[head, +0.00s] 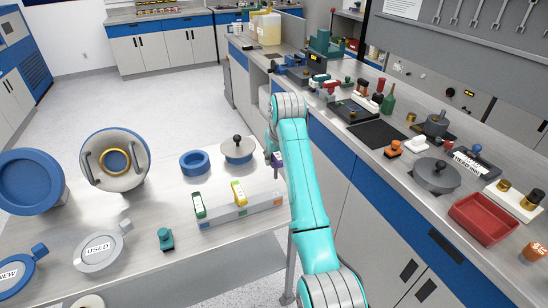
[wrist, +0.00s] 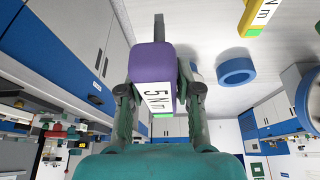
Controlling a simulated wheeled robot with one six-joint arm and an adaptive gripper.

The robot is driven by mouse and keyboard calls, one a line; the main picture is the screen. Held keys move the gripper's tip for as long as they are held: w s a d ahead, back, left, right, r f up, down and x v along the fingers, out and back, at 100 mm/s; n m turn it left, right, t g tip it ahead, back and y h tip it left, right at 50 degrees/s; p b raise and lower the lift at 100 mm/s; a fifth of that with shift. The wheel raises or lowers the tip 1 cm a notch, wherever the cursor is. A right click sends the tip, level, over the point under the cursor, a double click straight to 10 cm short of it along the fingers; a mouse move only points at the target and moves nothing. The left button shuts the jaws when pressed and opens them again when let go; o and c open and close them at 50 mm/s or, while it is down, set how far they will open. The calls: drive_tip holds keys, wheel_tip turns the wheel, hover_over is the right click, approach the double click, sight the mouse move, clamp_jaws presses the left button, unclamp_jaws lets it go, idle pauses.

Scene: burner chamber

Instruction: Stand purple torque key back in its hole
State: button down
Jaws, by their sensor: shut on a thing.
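The purple torque key (wrist: 151,62) fills the middle of the wrist view, with a white "5 N m" label. My gripper (wrist: 160,90) is shut on it, one finger on each side. In the head view the purple key (head: 277,159) shows as a small patch beside my gripper (head: 272,153), partly hidden by my arm. The grey key holder (head: 252,206) lies on the left table. A green key (head: 199,205) and a yellow key (head: 238,192) stand in it. The holder's right end is near my arm, below the purple key. I cannot make out the empty hole.
A blue ring (head: 195,162) and a lidded pan (head: 237,150) stand behind the holder. A teal piece (head: 165,238) and a "USED" dish (head: 99,250) are to its left. The right bench holds a red tray (head: 484,218) and many tools. Table space before the holder is clear.

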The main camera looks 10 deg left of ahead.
sight(275, 171)
idle(0.3)
drive_tip(key=shift+f, duration=2.8)
drive_tip(key=shift+f, duration=2.5)
drive_tip(key=c, duration=0.7)
unclamp_jaws()
drive_tip(key=v, duration=1.2)
drive_tip(key=shift+s+f, duration=0.1)
